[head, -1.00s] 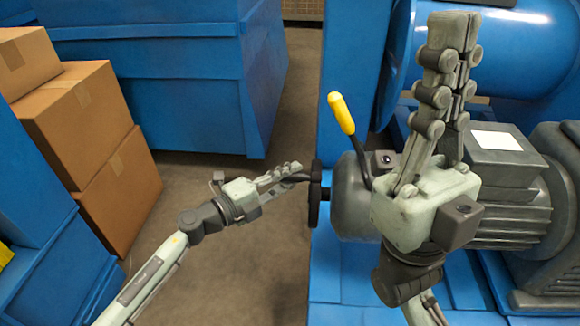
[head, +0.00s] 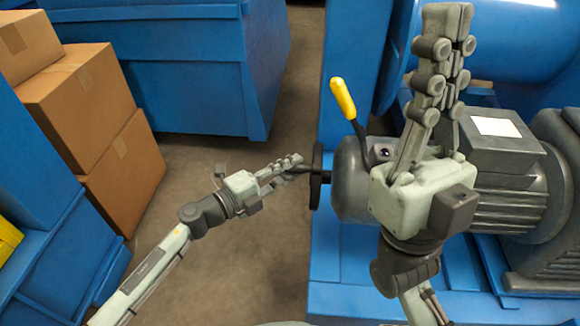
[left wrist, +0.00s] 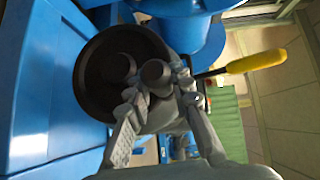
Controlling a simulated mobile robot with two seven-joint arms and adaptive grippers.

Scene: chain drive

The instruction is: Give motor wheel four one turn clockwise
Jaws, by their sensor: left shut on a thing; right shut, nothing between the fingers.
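The motor (head: 352,190) lies on its side on a blue base, with a dark round wheel (head: 316,178) at its left end, seen edge-on in the head view. In the left wrist view the wheel (left wrist: 103,88) is a dark disc with a hub and a protruding handle (left wrist: 157,78). My left gripper (head: 293,163) is shut on the wheel's handle, left of the wheel. My right gripper (head: 446,20) is raised in front of the motor, its fingers pointing up, shut and empty. It hides part of the motor. No number shows on the wheel.
A lever with a yellow grip (head: 343,98) rises from the motor, close to the right gripper. Cardboard boxes (head: 95,110) are stacked at the left beside a blue bin (head: 165,80). Bare floor (head: 225,180) lies between them and the motor.

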